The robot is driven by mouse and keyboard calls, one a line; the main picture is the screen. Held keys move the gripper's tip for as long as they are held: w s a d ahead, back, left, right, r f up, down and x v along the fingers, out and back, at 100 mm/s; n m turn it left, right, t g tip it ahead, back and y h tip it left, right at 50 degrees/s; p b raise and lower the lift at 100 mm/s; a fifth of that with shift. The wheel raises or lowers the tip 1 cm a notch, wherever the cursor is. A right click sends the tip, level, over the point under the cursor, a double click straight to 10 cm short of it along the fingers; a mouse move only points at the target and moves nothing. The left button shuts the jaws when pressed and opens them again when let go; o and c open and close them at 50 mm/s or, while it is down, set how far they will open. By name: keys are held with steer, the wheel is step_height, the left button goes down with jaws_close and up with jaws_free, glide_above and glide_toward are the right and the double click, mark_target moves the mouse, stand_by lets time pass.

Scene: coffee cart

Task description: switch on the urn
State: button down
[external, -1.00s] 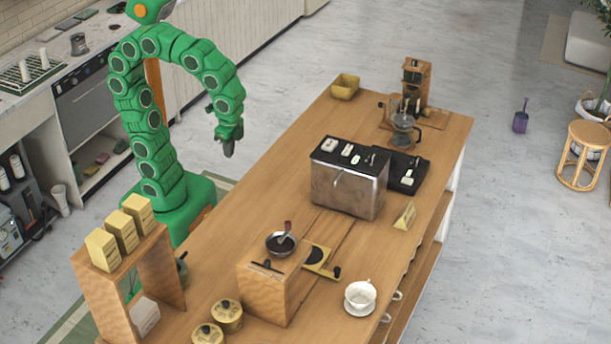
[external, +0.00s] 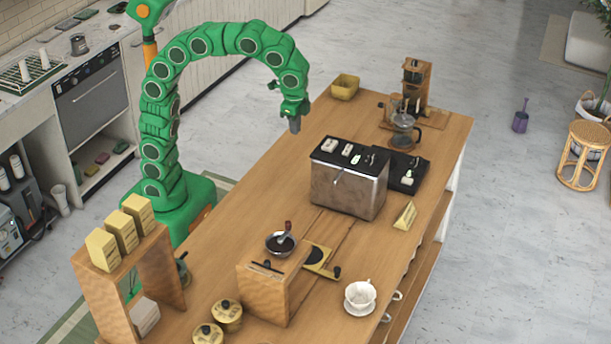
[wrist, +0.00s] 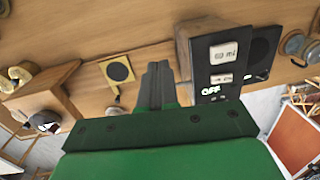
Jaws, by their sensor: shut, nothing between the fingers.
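The urn appears to be the boxy metal machine with a black top (external: 347,193) standing on the wooden counter. In the wrist view its dark panel (wrist: 204,60) is right of my fingers, with a white "60 ml" label and a lit word "OFF". Small pale controls sit on its top, too small to read in the external view. My gripper (external: 295,124) is shut and empty, pointing down above the counter, behind and left of the machine and apart from it. In the wrist view the closed fingers of my gripper (wrist: 157,75) show beside the panel.
A black scale (external: 408,172) and a glass server (external: 404,130) stand beyond the machine. A yellow bin (external: 345,86) is at the far edge. A wooden grinder (external: 270,285) and a white cup (external: 360,295) are nearer. The counter left of the machine is clear.

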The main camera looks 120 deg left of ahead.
step_height(320, 180, up, 3)
glide_above(348, 147)
steer(key=d, duration=0.3)
steer(key=shift+a+t+y, duration=0.3)
steer(key=shift+y, duration=0.1)
steer(key=shift+f, duration=0.1)
steer(key=f, duration=0.4)
steer(key=a+f, duration=0.1)
steer(key=f, duration=0.4)
steer(key=a+f, duration=0.1)
steer(key=f, duration=0.3)
steer(key=shift+a+f, duration=0.1)
steer(key=shift+f, duration=0.25)
